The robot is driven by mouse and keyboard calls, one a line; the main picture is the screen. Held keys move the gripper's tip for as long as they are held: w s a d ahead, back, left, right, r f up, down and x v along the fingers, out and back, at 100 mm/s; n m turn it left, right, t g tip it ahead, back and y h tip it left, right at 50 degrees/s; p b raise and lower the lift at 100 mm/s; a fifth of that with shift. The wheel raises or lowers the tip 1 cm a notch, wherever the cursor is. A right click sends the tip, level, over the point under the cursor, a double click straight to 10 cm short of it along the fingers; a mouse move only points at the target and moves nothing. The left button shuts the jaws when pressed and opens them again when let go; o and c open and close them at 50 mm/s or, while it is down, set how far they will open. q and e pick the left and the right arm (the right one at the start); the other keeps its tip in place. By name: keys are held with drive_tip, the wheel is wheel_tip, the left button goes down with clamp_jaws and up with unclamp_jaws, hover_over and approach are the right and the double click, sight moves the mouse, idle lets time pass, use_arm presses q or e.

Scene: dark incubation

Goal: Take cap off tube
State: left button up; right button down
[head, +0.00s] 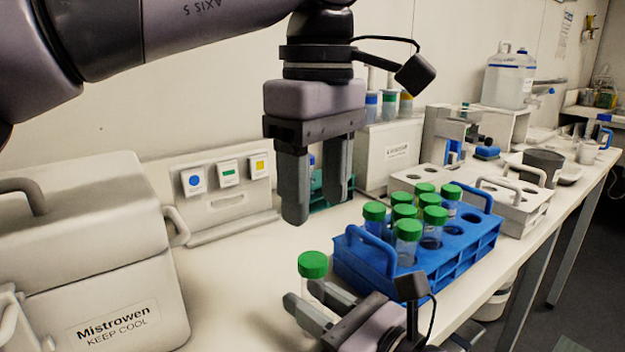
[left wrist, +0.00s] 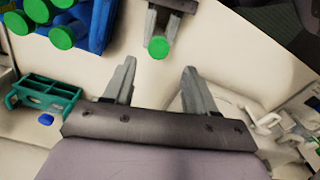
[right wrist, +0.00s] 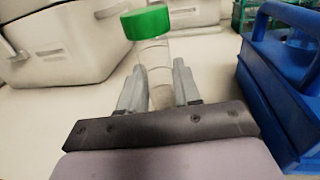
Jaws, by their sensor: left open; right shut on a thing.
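A clear tube (right wrist: 156,70) with a green cap (right wrist: 146,22) stands upright in my right gripper (right wrist: 157,85), which is shut on its body below the cap. In the head view the green cap (head: 313,264) shows at the lower middle, left of the blue rack, with my right gripper (head: 318,300) around the tube. My left gripper (head: 312,205) is open and empty, above and slightly behind the cap, fingers pointing down. In the left wrist view the held tube's cap (left wrist: 158,47) lies beyond the open fingers (left wrist: 155,85). The cap is on the tube.
A blue rack (head: 445,262) holding several green-capped tubes stands right of the held tube. A white cool box (head: 90,250) stands at the left. A green rack (left wrist: 45,92) is behind my left gripper.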

sight(312, 258)
use_arm(q)
drive_tip(key=m, duration=0.6)
drive_tip(key=shift+w+m, duration=0.1)
drive_tip(key=shift+m, duration=0.2)
drive_tip(key=m, duration=0.5)
drive_tip(key=shift+w+a+r, duration=0.1)
drive_tip(key=shift+a, duration=0.05)
drive_tip(key=shift+f, duration=4)
clamp_jaws()
drive_tip(key=n, duration=0.6)
drive_tip(key=shift+n, duration=0.3)
